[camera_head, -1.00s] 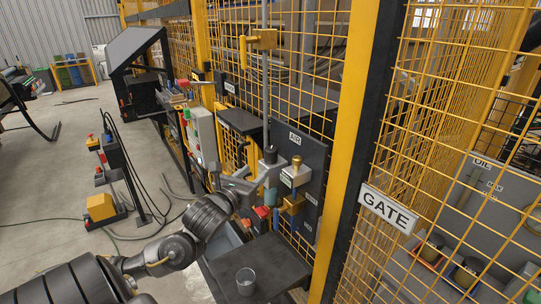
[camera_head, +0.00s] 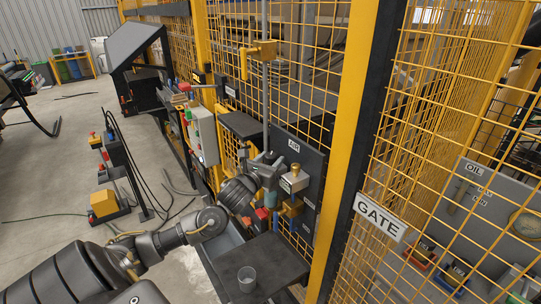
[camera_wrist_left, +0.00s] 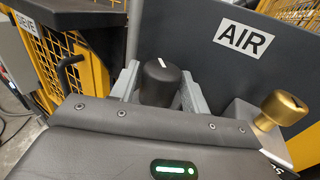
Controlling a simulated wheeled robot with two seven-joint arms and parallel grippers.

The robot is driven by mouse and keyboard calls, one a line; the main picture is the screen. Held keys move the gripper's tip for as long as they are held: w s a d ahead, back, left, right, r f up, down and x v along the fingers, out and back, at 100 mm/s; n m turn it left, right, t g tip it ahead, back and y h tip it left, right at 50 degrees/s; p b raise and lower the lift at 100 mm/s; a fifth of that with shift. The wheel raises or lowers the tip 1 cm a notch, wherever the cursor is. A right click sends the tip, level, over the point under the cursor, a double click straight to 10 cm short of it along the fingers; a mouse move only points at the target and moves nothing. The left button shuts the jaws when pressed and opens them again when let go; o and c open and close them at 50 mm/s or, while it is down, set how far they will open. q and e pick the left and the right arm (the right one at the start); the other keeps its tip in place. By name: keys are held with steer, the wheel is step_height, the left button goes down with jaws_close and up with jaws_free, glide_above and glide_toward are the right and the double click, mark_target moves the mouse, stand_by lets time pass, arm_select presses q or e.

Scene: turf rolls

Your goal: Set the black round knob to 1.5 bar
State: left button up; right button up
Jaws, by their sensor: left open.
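The black round knob (camera_head: 270,157) sits on top of the regulator on the dark AIR panel (camera_head: 309,148). In the left wrist view the knob (camera_wrist_left: 160,84) is a black cylinder with a short white mark on its top. My left gripper (camera_head: 265,168) is at the knob, and its arm comes in from the left. In the left wrist view its two grey fingers (camera_wrist_left: 159,88) stand open, one on each side of the knob. I cannot tell whether they touch it. The knob's lower part is hidden behind the gripper body. No pressure reading is legible. My right gripper is not in view.
A brass knob (camera_wrist_left: 283,108) stands just right of the black knob. A glass (camera_head: 246,279) stands on the dark shelf (camera_head: 262,262) below. Yellow mesh fence and a post with a GATE sign (camera_head: 380,215) close off the right. Open floor lies at left.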

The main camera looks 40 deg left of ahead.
arm_select(q)
steer(key=shift+w, duration=0.2)
steer(key=c, duration=0.7)
